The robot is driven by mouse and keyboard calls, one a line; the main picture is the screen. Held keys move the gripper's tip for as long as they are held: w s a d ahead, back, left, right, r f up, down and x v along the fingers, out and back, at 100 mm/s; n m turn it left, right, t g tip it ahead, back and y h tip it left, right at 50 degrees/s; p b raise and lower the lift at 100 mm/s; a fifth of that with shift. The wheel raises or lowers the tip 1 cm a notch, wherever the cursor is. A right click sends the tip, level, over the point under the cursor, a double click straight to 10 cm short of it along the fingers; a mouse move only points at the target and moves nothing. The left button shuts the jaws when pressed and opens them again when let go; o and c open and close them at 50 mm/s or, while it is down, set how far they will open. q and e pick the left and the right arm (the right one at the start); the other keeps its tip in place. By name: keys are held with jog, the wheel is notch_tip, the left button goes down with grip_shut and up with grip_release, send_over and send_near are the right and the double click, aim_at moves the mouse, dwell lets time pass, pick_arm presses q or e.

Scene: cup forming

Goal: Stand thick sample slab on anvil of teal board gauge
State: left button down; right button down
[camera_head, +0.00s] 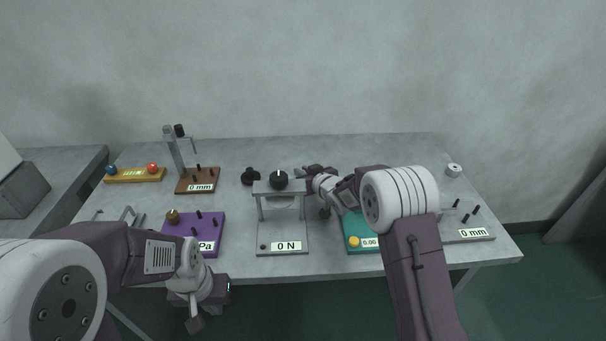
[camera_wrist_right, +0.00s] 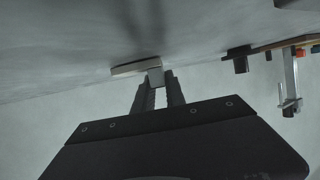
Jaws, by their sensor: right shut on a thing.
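The teal board gauge (camera_head: 353,227) stands at the front of the table, right of centre, with a yellow knob and a "0.00" display. My right arm hides most of it, and I cannot make out its anvil. My right gripper (camera_head: 304,171) reaches past it toward the table's back middle. In the right wrist view its fingers (camera_wrist_right: 157,88) are shut on a small pale grey block (camera_wrist_right: 155,76), which looks like the sample slab. A flat beige piece (camera_wrist_right: 127,68) shows beside the block; I cannot tell if they touch. My left gripper (camera_head: 196,312) hangs in front of the table, its jaws unclear.
A grey "0 N" press (camera_head: 282,238) stands left of the teal gauge, a purple gauge (camera_head: 215,232) further left. A brown gauge (camera_head: 197,181) and yellow rack (camera_head: 134,175) are behind. A "0 mm" board (camera_head: 468,234) is at the right.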

jog(key=shift+s+f, duration=0.1)
jog(key=shift+f, duration=0.05)
jog(key=c, duration=1.4)
grip_release()
jog(key=shift+s+d+r, duration=0.1)
jog(key=shift+s+r, duration=0.05)
jog(key=shift+r, duration=0.2)
jog(key=v, duration=0.7)
jog(key=shift+p, duration=0.35)
jog(key=shift+o, duration=0.6)
jog(key=shift+d, duration=0.1)
